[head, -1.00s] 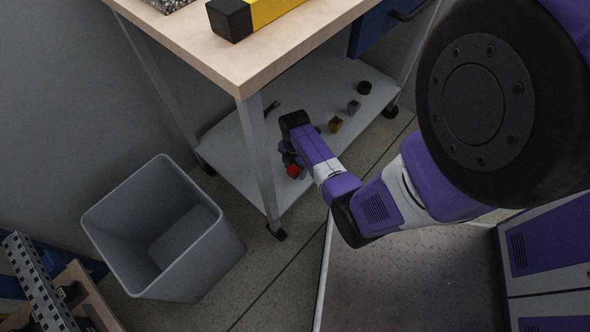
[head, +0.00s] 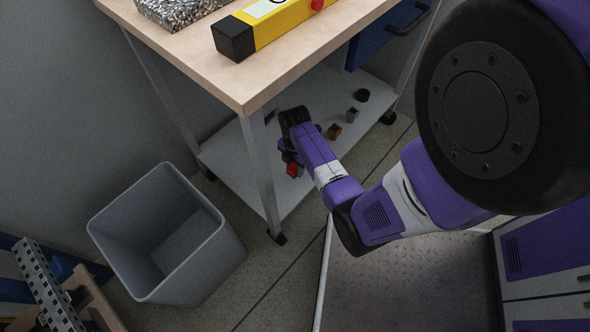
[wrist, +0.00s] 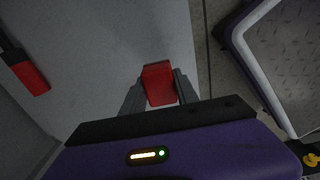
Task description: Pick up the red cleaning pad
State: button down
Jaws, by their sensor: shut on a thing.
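The red cleaning pad (wrist: 159,84) is a small red block between the two grey fingers of my gripper (wrist: 158,92) in the wrist view. My gripper is shut on it. In the head view my gripper (head: 291,160) is over the lower shelf of the trolley, near its front left post, and the red pad (head: 293,170) shows just below it. My wrist partly hides the fingers there. I cannot tell whether the pad touches the shelf.
The grey lower shelf (head: 233,158) also holds several small dark and brass-coloured pieces (head: 334,131). A red-and-black item (wrist: 30,78) lies left in the wrist view. The wooden tabletop (head: 190,55) overhangs the shelf. A grey bin (head: 165,240) stands open at left.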

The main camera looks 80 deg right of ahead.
aim_at(295, 165)
notch_tip(295, 165, up, 14)
jog(key=p, duration=0.4)
jog(key=shift+r+p, duration=0.2)
jog(key=shift+p, duration=0.2)
